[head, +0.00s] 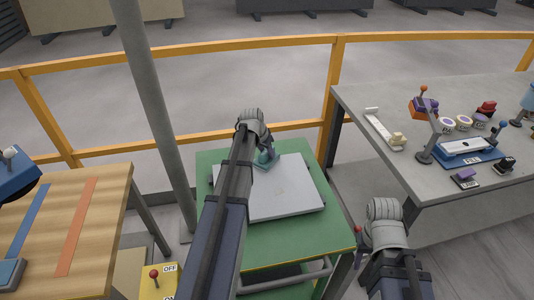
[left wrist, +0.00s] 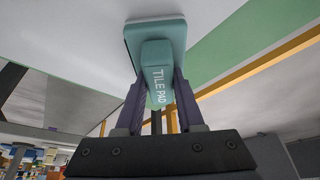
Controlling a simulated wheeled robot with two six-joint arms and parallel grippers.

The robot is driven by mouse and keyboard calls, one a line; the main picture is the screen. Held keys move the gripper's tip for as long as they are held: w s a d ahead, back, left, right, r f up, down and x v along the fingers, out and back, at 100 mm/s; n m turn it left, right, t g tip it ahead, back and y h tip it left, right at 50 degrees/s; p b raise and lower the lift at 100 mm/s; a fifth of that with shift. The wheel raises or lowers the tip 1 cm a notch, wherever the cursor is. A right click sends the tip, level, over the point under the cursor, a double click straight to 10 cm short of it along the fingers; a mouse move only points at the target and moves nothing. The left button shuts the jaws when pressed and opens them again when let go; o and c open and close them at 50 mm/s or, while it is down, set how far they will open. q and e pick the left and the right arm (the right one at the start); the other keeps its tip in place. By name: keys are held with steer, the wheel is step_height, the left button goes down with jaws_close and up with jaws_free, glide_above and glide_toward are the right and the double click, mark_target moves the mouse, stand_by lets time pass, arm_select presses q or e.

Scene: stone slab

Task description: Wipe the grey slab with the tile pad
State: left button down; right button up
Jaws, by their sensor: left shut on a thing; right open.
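The grey slab (head: 290,192) lies flat on a green table (head: 315,243). My left gripper (head: 261,150) is over the slab's far left part, and my left arm hides the slab's left side. In the left wrist view, my left gripper (left wrist: 155,95) is shut on the teal tile pad (left wrist: 157,40), by its handle lettered "TILE PAD". The pad's flat face is against or very close to the slab (left wrist: 70,40); I cannot tell if it touches. The pad (head: 267,157) also shows in the head view. My right gripper (head: 358,233) is low, right of the green table; its fingers are barely visible.
A grey pole (head: 155,110) stands left of the green table. A wooden table (head: 95,215) is at left. A grey workbench (head: 375,100) with several small items is at right. A yellow railing (head: 295,128) runs behind.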

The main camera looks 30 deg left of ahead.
arm_select(q)
steer(key=shift+r, duration=0.1)
step_height(320, 180, up, 6)
steer(key=p, duration=0.6)
step_height(320, 180, up, 3)
steer(key=p, duration=0.3)
stand_by(0.4)
